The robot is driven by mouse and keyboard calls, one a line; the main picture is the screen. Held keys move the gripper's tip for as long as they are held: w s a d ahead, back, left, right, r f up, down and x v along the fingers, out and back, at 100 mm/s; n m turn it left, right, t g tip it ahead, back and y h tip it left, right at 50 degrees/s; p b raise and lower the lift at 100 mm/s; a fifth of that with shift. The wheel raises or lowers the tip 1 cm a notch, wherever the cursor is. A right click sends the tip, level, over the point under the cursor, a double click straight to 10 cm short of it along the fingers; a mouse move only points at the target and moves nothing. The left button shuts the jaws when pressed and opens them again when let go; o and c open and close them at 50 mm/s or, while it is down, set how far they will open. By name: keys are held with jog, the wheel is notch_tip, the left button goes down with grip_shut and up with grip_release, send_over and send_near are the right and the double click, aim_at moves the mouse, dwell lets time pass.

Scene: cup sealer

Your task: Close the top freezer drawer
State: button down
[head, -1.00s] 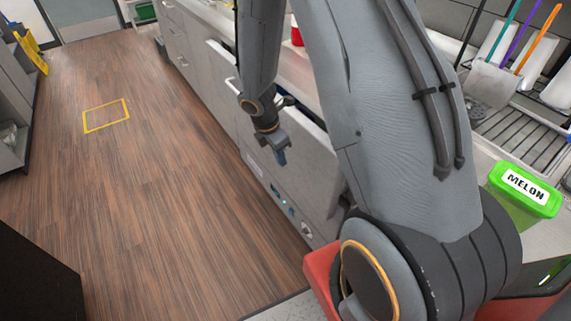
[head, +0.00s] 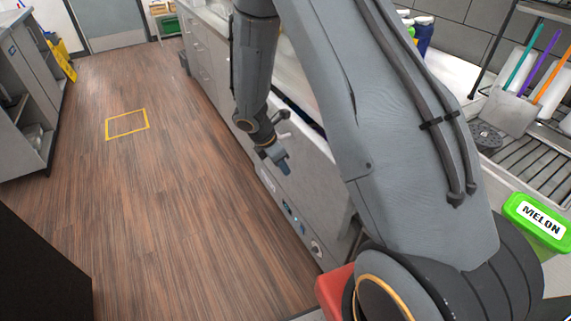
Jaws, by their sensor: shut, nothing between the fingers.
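The freezer (head: 322,185) is the light grey unit right of the floor, with a row of small controls low on its front. Its top drawer's front is partly hidden behind my arm. A dark strip shows along the drawer's top edge, and I cannot tell how far the drawer stands out. My gripper (head: 283,166) is shut and empty, pointing down in front of the freezer face. I cannot tell whether it touches the drawer.
Wood floor with a yellow taped square (head: 127,124) lies open to the left. Grey shelving (head: 30,105) and a yellow wet-floor sign (head: 58,52) stand at the far left. A green MELON container (head: 538,218) sits on the right counter, near a drain rack with brushes.

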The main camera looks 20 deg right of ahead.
aim_at(301, 174)
jog(key=shift+w+d+f+p, duration=0.15)
jog(key=shift+d+f+p, duration=0.4)
jog(key=shift+d+f, duration=0.55)
jog(key=shift+w+d+f+p, duration=0.2)
jog(key=shift+d+f+p, duration=0.4)
jog(key=shift+d+f, duration=0.45)
jog(key=shift+w+d+f+p, duration=0.15)
jog(key=shift+d+f+p, duration=0.4)
jog(key=shift+d+f, duration=0.55)
